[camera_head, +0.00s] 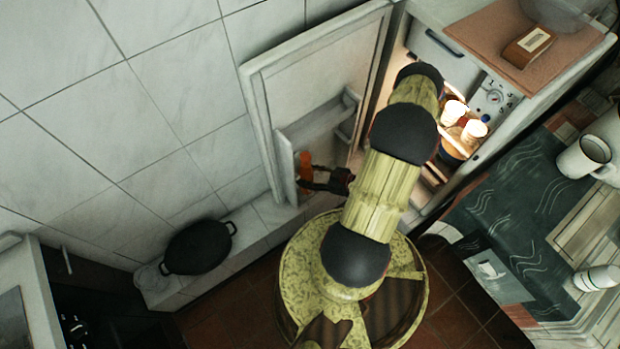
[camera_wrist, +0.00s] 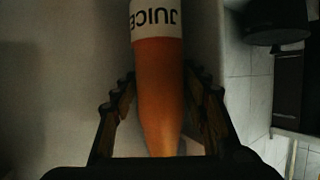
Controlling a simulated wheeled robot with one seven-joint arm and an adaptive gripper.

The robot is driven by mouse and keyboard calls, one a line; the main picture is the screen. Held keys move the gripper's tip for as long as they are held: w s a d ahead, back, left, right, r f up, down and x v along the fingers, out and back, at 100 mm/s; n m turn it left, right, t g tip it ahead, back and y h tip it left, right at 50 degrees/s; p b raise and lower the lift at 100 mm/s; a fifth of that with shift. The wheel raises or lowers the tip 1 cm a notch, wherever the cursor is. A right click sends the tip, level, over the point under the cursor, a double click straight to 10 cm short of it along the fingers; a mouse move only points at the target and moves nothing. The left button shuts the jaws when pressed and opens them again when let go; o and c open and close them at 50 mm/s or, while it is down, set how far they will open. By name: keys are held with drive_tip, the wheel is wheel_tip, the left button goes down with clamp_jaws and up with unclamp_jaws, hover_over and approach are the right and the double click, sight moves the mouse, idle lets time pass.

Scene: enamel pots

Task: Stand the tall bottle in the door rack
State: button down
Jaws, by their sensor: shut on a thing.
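The tall bottle is an orange juice bottle (camera_wrist: 160,85) with a white label reading JUICE. In the wrist view it lies between the two fingers of my gripper (camera_wrist: 160,110), which is shut on it. In the head view the orange bottle (camera_head: 305,165) shows small at the tip of my gripper (camera_head: 312,180), in front of the open fridge door (camera_head: 312,85). The door rack (camera_head: 315,120) is a pale shelf on the door's inner face, and the bottle appears beside its lower part. I cannot tell whether the bottle touches the rack or door.
The lit fridge interior (camera_head: 455,115) holds several items, right of my arm. A dark pot (camera_head: 198,247) sits on a low ledge at the left. A counter with a patterned cloth (camera_head: 520,200) and a white mug (camera_head: 585,157) is at the right.

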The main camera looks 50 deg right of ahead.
drive_tip(key=shift+w+d+f+b, duration=0.15)
drive_tip(key=shift+w+f+b, duration=0.05)
drive_tip(key=shift+f+b, duration=0.75)
drive_tip(key=shift+w+d+f+b, duration=0.1)
drive_tip(key=shift+w+f+b, duration=0.1)
drive_tip(key=shift+f+b, duration=0.75)
drive_tip(key=shift+f, duration=0.2)
drive_tip(key=c, duration=1.2)
unclamp_jaws()
drive_tip(key=shift+w, duration=0.1)
drive_tip(key=o, duration=0.4)
drive_tip(key=shift+a+p, duration=0.15)
drive_tip(key=shift+p, duration=0.15)
drive_tip(key=shift+c, duration=0.2)
drive_tip(key=shift+s, duration=0.25)
